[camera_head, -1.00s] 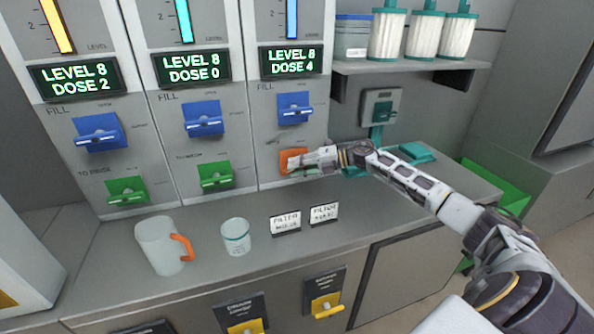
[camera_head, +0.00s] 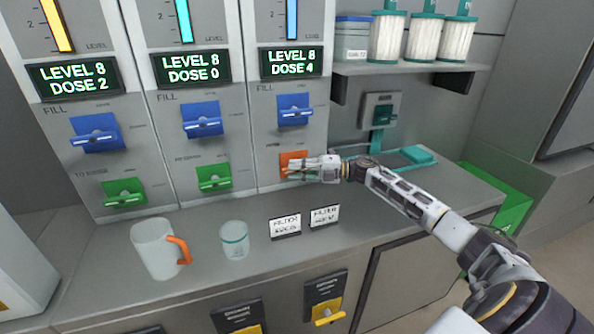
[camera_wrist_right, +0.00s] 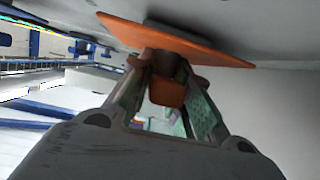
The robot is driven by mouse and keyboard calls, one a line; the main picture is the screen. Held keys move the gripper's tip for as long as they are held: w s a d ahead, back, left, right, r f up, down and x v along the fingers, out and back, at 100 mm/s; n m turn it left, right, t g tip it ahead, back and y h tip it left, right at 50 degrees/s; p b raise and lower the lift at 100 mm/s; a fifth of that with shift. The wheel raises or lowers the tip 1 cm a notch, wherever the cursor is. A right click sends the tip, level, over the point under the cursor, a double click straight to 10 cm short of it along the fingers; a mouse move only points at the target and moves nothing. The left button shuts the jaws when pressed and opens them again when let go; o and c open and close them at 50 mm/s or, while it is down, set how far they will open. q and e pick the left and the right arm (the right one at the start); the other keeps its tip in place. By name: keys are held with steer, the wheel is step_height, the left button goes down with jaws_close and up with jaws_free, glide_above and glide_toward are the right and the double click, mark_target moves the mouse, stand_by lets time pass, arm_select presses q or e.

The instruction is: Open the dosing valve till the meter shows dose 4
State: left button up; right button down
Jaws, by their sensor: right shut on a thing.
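The right-hand meter (camera_head: 291,61) reads LEVEL 8, DOSE 4 in the head view. Below its blue fill valve (camera_head: 295,108) is an orange valve (camera_head: 289,158) on the panel. My right gripper (camera_head: 297,169) is at this orange valve and partly covers it. In the right wrist view, my right gripper's fingers (camera_wrist_right: 168,100) are shut on the orange handle (camera_wrist_right: 168,90), just under the orange plate (camera_wrist_right: 175,38). The middle meter (camera_head: 193,68) reads LEVEL 8, DOSE 0. The left meter (camera_head: 75,78) reads LEVEL 8, DOSE 2. My left gripper is not in view.
A pitcher with an orange handle (camera_head: 157,249) and a clear cup (camera_head: 235,240) stand on the counter (camera_head: 200,272). Two filter cards (camera_head: 285,226) stand right of the cup. Green valves (camera_head: 213,177) sit on the other panels. A shelf (camera_head: 405,67) holds white canisters.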

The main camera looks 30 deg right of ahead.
steer(key=c, duration=1.3)
jaws_free()
steer(key=shift+s+d, duration=0.1)
steer(key=shift+d, duration=0.05)
steer(key=shift+v, duration=5.85)
steer(key=shift+r, duration=0.1)
